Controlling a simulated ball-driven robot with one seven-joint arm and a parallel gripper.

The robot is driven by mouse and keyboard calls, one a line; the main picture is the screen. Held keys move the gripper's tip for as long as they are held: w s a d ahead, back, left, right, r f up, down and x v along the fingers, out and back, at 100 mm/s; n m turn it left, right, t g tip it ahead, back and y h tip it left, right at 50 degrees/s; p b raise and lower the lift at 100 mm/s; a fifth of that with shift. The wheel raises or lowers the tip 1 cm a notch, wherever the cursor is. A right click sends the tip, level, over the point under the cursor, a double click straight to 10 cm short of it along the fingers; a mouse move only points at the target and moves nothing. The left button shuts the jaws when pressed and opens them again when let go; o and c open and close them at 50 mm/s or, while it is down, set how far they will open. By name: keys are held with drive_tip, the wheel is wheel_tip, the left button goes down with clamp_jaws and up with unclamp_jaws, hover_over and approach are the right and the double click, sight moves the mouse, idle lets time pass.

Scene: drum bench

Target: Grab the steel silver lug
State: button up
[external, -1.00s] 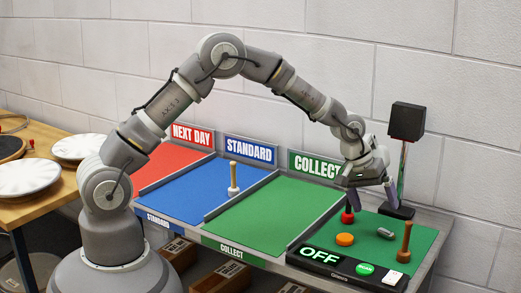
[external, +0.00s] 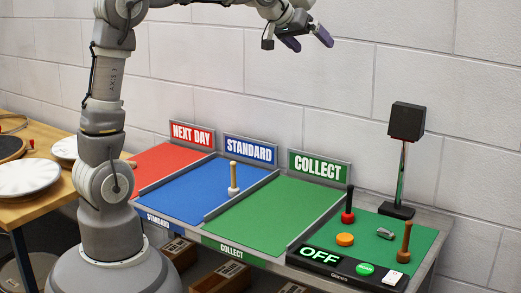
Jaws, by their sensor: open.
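The steel silver lug (external: 386,233) lies on the green mat (external: 408,258) at the right end of the bench, small and grey. My gripper (external: 306,42) is open and empty, high above the bench near the top of the view, up and to the left of the lug and well apart from it. Its two purple-tipped fingers point down and to the right.
Near the lug stand a black-and-red peg (external: 347,208), an orange disc (external: 345,239) and an upright brown wooden piece (external: 404,245). A black box on a post (external: 406,122) stands behind. A pale peg (external: 233,180) stands in the blue STANDARD bay. The green COLLECT bay (external: 270,220) is clear.

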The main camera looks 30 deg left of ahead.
drive_tip(key=s+a+r+t+y+b, duration=0.1)
drive_tip(key=s+a+r+t, duration=0.2)
drive_tip(key=a+r, duration=0.7)
drive_tip(key=shift+v, duration=0.9)
drive_tip(key=s+a+r+t, duration=0.1)
drive_tip(key=s+a+r, duration=0.1)
drive_tip(key=r, duration=0.1)
drive_tip(key=s+a+r+t+y+b, duration=0.1)
drive_tip(key=s+a+r, duration=0.2)
drive_tip(key=s+a+r+t+y, duration=0.1)
drive_tip(key=s+a+r, duration=0.2)
drive_tip(key=r, duration=0.1)
drive_tip(key=shift+s+a+b, duration=0.2)
drive_tip(key=shift+a+b, duration=0.05)
drive_tip(key=shift+b, duration=0.1)
drive_tip(key=c, duration=0.3)
drive_tip(key=shift+f, duration=0.1)
